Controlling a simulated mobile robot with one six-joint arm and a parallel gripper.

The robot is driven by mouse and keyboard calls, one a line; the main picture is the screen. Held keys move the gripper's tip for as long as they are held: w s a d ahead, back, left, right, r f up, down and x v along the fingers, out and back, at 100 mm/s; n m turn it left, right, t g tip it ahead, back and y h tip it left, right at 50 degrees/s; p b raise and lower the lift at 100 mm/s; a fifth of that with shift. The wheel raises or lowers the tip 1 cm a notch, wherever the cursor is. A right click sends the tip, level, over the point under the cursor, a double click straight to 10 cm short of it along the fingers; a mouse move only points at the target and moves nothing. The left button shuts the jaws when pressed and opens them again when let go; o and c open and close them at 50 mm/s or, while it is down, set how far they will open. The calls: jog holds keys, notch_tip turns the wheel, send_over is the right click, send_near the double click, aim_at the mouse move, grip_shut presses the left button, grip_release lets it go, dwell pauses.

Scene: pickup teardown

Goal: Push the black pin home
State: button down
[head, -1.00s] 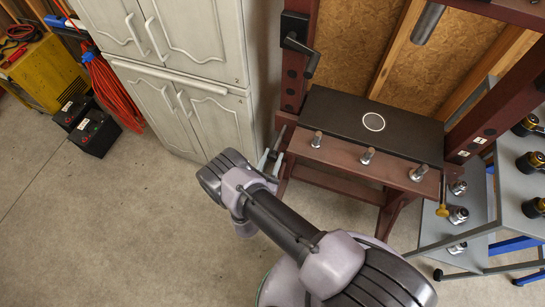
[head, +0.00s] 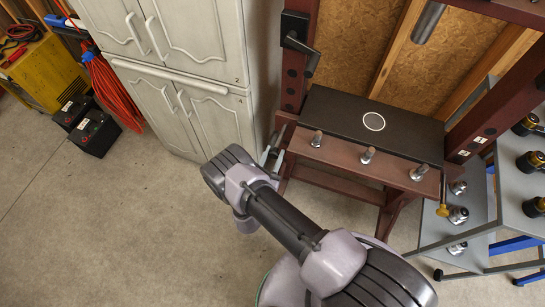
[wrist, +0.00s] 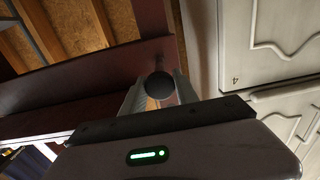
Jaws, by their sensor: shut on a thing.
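The black pin shows in the wrist view as a dark round head (wrist: 158,87) between the two fingers. My gripper (head: 274,150) is shut on it at the left side of the dark red press frame (head: 340,155). In the wrist view the frame's red beam (wrist: 75,92) lies just behind the pin head. A small dark part shows above the head against the beam. How deep the pin sits is hidden by its own head. In the head view the pin cannot be made out at my fingers.
A black plate (head: 345,125) with a white ring lies on the press bed, with several metal pegs in front. A pale cabinet (head: 180,105) stands close on the left. A grey trolley (head: 500,225) holds tools at right.

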aim_at(286, 126)
jog(key=b+x, duration=0.2)
jog(key=x, duration=0.5)
jog(key=shift+w+d+f, duration=0.1)
jog(key=shift+w+f, duration=0.05)
jog(key=shift+w, duration=0.1)
jog(key=shift+w+d, duration=0.1)
jog(key=shift+w, duration=0.2)
jog(key=shift+r, duration=0.2)
jog(key=c, duration=1.3)
grip_release()
jog(key=o, duration=0.4)
jog(key=shift+w+f, duration=0.1)
jog(key=shift+w, duration=0.05)
jog(key=shift+c, duration=0.2)
